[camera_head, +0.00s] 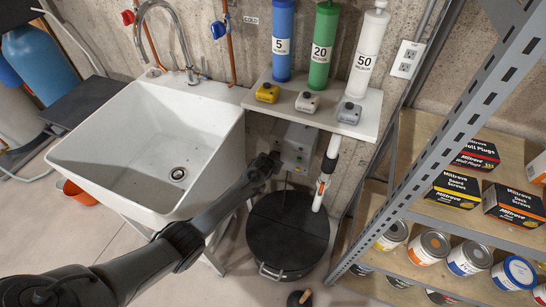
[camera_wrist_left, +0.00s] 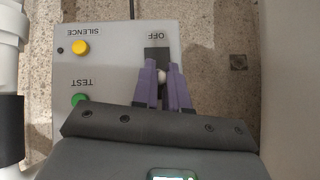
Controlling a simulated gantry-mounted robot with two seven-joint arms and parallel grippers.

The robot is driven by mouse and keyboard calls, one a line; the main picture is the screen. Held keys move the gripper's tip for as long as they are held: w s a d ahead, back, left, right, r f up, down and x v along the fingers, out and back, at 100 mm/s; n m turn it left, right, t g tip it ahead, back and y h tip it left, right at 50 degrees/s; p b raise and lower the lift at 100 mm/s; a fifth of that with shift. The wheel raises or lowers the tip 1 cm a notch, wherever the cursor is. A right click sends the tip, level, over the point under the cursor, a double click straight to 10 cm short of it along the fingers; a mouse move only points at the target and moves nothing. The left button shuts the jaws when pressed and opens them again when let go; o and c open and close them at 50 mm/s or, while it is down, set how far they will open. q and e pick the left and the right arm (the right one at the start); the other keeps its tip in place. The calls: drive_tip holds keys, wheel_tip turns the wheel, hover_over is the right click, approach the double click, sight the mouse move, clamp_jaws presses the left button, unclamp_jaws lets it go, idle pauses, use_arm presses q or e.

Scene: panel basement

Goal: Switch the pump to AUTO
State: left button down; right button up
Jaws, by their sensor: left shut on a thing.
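The pump control box (camera_head: 296,147) is a grey box on the wall under the small shelf. In the left wrist view its face (camera_wrist_left: 105,40) appears upside down, with a yellow SILENCE button (camera_wrist_left: 80,47), a green TEST button (camera_wrist_left: 79,100) and an OFF label. A dark switch slot (camera_wrist_left: 156,53) lies beside the OFF label. My left gripper (camera_wrist_left: 162,80) has its purple fingers shut on the switch's pale rounded tip (camera_wrist_left: 161,75). The rest of the switch and any AUTO label are hidden by my gripper. In the head view my left gripper (camera_head: 272,160) is at the box's left side.
A white utility sink (camera_head: 100,160) stands to the left. A white pipe (camera_head: 325,175) runs down right of the box. Metal shelving (camera_head: 415,135) stands at right.

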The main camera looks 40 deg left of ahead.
use_arm(q)
drive_tip(key=shift+w+r+g+p, duration=0.1)
drive_tip(key=shift+r+g+p, duration=0.2)
drive_tip(key=shift+g, duration=0.2)
drive_tip(key=shift+f+h, duration=0.1)
drive_tip(key=shift+h, duration=0.2)
drive_tip(key=c, duration=1.2)
unclamp_jaws()
drive_tip(key=shift+o, duration=0.2)
drive_tip(key=p+v, duration=0.6)
drive_tip(key=v, duration=0.4)
drive_tip(key=shift+r, duration=0.4)
